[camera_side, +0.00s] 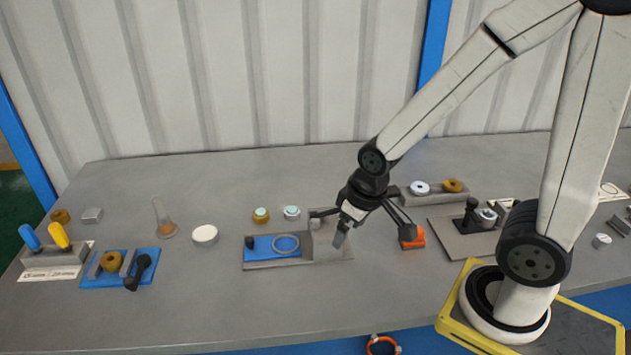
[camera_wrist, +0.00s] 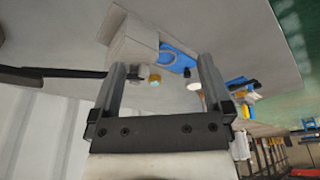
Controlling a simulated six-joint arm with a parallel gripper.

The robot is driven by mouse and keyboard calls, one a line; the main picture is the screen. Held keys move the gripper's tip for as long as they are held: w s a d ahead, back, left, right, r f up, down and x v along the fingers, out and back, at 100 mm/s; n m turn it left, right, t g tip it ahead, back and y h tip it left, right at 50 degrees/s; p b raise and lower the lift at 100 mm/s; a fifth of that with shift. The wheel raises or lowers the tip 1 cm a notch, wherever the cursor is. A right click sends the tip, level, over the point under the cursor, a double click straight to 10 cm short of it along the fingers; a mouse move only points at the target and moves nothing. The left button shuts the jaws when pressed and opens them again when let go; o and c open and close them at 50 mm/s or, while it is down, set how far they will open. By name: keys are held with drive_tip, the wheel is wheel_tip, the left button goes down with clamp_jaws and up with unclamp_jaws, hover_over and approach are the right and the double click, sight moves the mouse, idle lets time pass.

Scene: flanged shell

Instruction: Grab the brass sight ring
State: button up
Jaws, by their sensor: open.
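Two small rings with pale teal tops stand on the table, and the brass-coloured one, which I take as the brass sight ring (camera_side: 261,216), is left of a silver one (camera_side: 292,213). A small brass-coloured spot, probably the same ring (camera_wrist: 155,80), shows between my fingers in the wrist view. My gripper (camera_side: 327,226) is open and empty, right of both rings and close over the grey block end of a fixture. In the wrist view my gripper (camera_wrist: 163,82) has its two fingers wide apart. The gap between fingertips and ring is hard to judge.
The fixture's blue plate (camera_side: 262,248) carries a clear ring (camera_side: 286,243). A white disc (camera_side: 205,234) and a glass flask (camera_side: 163,222) stand farther left. A blue fixture (camera_side: 91,283) holds another brass ring (camera_side: 111,261). An orange block (camera_side: 412,238) is to the right.

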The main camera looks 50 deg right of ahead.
drive_tip(key=w+m, duration=0.2)
drive_tip(key=w, duration=0.1)
drive_tip(key=w+d+m+g+y, duration=0.1)
drive_tip(key=w, duration=0.3)
drive_tip(key=w+f+m, duration=0.1)
drive_tip(key=w+m, duration=0.1)
drive_tip(key=w, duration=0.1)
drive_tip(key=shift+w+d+m+g, duration=0.25)
drive_tip(key=shift+d+m+g, duration=0.05)
drive_tip(key=shift+d+g, duration=0.1)
drive_tip(key=w+d+f+m+y, duration=0.25)
drive_tip(key=w+m, duration=0.25)
drive_tip(key=w, duration=0.5)
drive_tip(key=m+y, duration=0.8)
approach(263, 210)
drive_tip(key=a, duration=0.1)
drive_tip(key=a+f, duration=0.1)
drive_tip(key=a, duration=0.1)
drive_tip(key=shift+s+f+t, duration=0.1)
drive_tip(key=shift+f+t, duration=0.15)
drive_tip(key=shift+t, duration=0.15)
drive_tip(key=shift+s+d+f+m+y, duration=0.1)
drive_tip(key=shift+d+f+m+y, duration=0.2)
drive_tip(key=shift+d+y, duration=0.15)
drive_tip(key=shift+s+d+f+m+y, duration=0.1)
drive_tip(key=shift+d+f+m+y, duration=0.1)
drive_tip(key=shift+d+m+y, duration=0.15)
drive_tip(key=shift+d+t, duration=0.1)
drive_tip(key=shift+t, duration=0.2)
drive_tip(key=shift+x, duration=3.95)
